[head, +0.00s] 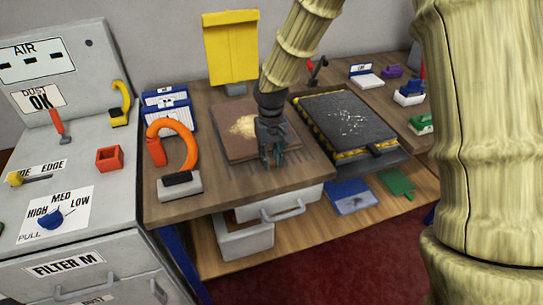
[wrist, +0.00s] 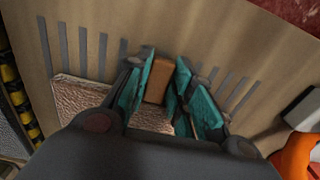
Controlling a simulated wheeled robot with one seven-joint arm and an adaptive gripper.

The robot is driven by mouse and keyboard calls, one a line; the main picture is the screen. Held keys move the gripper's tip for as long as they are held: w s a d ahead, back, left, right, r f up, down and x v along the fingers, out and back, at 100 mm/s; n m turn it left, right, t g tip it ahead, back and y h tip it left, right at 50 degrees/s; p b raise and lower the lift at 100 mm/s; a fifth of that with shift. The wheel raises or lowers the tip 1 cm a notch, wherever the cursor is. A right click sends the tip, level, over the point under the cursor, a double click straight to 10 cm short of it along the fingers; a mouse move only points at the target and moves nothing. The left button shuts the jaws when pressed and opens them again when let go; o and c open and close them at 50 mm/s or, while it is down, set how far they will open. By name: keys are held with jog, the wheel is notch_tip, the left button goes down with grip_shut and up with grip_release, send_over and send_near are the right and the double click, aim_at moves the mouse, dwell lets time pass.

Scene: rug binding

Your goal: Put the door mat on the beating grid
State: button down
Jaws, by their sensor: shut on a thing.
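The door mat (head: 228,139), a flat brown mat with a pale sandy patch, lies on the wooden bench, partly hidden by my arm. In the wrist view the mat (wrist: 83,90) shows behind my fingers. My gripper (head: 273,158) points down at the mat's front edge. Its teal fingers are shut on an orange-brown block (wrist: 158,80), which looks like the mat's grip tab. Whether the mat is lifted at all is hard to tell.
Grey strips (wrist: 82,50) mark the bench around the mat's front. An orange hooped tool (head: 188,140) stands left of the mat, near blue-and-white racks (head: 165,105). A yellow panel (head: 231,50) stands behind. A drawer (head: 280,203) is below the bench top.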

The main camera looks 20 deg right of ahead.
jog(key=c, duration=1.3)
grip_release()
jog(key=shift+o, duration=0.2)
notch_tip(320, 180, up, 12)
jog(key=shift+b, duration=0.45)
